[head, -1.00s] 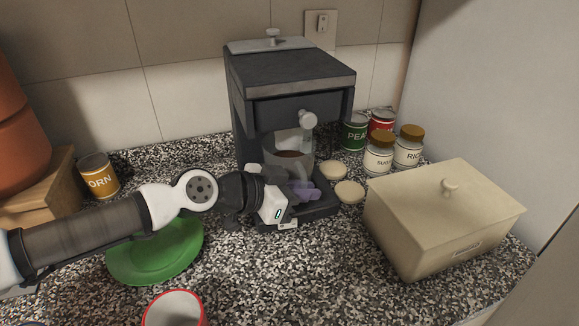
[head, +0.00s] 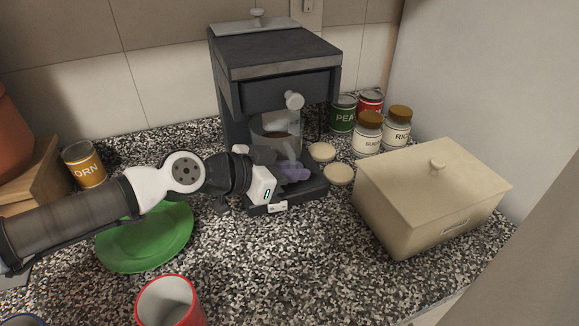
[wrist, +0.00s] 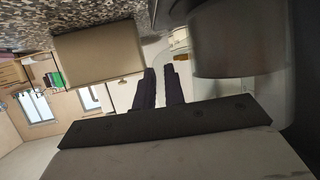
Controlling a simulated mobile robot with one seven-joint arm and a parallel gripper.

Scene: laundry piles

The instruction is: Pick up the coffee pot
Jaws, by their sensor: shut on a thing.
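The coffee pot (head: 276,128) is a clear glass jug with dark contents. It stands in the bay of the dark grey coffee maker (head: 280,60), on its base. My gripper (head: 291,172) is at the front of the pot, with its lilac fingertips low before the glass. In the wrist view the pot (wrist: 238,40) fills the upper right, and my two dark fingers (wrist: 160,88) are close together beside it.
A cream lidded box (head: 425,205) stands to the right. Jars and cans (head: 370,120) stand behind it, near two pale round pieces (head: 330,163). A green plate (head: 145,240) lies under my arm, and a red cup (head: 168,300) stands in front. Some counter before the coffee maker is bare.

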